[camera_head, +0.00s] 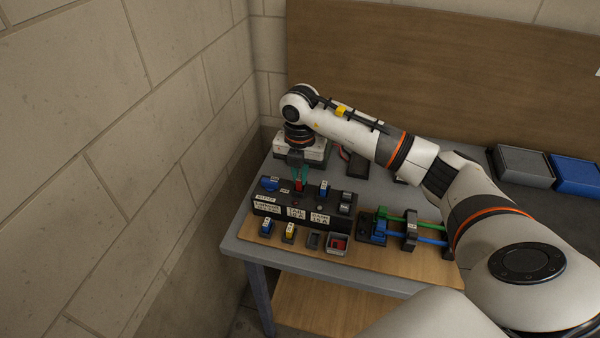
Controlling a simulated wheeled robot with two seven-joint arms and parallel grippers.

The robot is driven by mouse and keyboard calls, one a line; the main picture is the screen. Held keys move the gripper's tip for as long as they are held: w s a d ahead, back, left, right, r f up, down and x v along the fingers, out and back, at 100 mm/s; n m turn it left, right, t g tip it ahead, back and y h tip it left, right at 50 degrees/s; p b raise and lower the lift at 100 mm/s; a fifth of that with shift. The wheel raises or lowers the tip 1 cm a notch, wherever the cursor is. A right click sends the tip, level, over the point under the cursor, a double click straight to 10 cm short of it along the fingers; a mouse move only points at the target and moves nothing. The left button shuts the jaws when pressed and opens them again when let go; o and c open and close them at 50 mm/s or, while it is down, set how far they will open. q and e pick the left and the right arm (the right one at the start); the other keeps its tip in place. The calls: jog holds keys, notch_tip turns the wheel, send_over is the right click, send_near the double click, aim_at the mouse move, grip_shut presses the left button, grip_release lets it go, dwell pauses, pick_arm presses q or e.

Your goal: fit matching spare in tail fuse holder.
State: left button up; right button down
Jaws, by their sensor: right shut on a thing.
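The black fuse box (266,208) stands on a wooden board near the left end of the table, with white labels on its front. The middle label appears to read TAIL (296,213). My right gripper (298,178) points down over the box and is shut on a red fuse (298,186). The red fuse is upright above the TAIL label, at the holder; I cannot tell whether it is fully seated. A blue fuse (323,188) stands in the holder to its right. In front are a blue spare (267,228) and a yellow spare (290,232). My left gripper is out of view.
A dark, apparently empty spare slot (313,240) and a small grey tray (338,244) with something red inside stand in front. A blue and green tube fixture (410,230) is to the right. Grey and blue bins (575,175) sit far right. A wall is close on the left.

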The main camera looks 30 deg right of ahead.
aim_at(300, 177)
jog(key=shift+f+b, duration=0.45)
jog(key=shift+f, duration=0.2)
dwell(0.7)
jog(key=c, duration=1.7)
grip_release()
jog(key=shift+c, duration=0.2)
jog(key=shift+r, duration=0.2)
notch_tip(300, 177, up, 11)
jog(key=p, duration=0.7)
jog(key=shift+p, duration=0.35)
jog(key=shift+f, duration=0.15)
